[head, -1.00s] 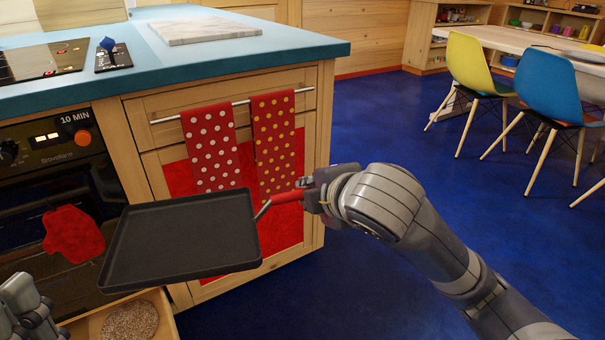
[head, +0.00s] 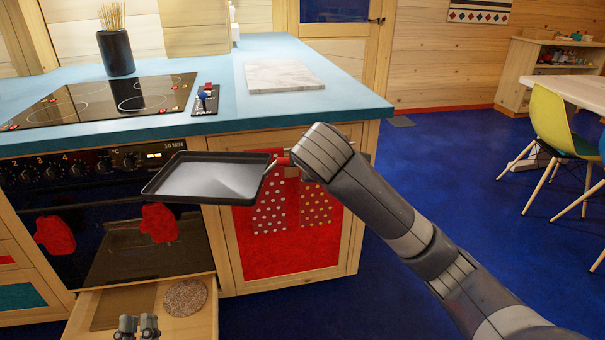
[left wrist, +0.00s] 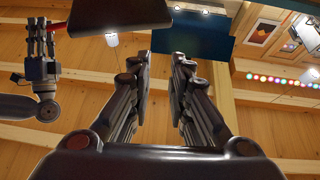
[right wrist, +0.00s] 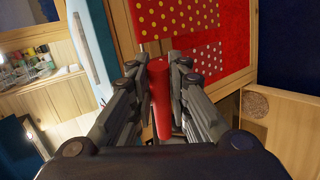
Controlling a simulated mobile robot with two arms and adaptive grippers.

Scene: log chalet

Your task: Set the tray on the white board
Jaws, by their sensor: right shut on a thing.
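The tray (head: 205,180) is a dark, shallow rectangular pan with a red handle (right wrist: 160,98). It hangs roughly level in the air in front of the oven, left of my right gripper (head: 284,163). My right gripper is shut on the red handle, as the right wrist view shows. The white board (head: 284,76) is a pale marble slab lying flat and bare on the blue counter, behind and right of the tray. My left gripper (head: 137,326) is low over the open drawer, empty, with its fingers apart in the left wrist view (left wrist: 160,62).
The blue counter (head: 345,76) edge lies between the tray and the board. A hob (head: 105,98), a small control panel (head: 206,98) and a dark utensil pot (head: 116,52) are left of the board. The open drawer (head: 199,325) holds a round mat. Two dotted towels hang below.

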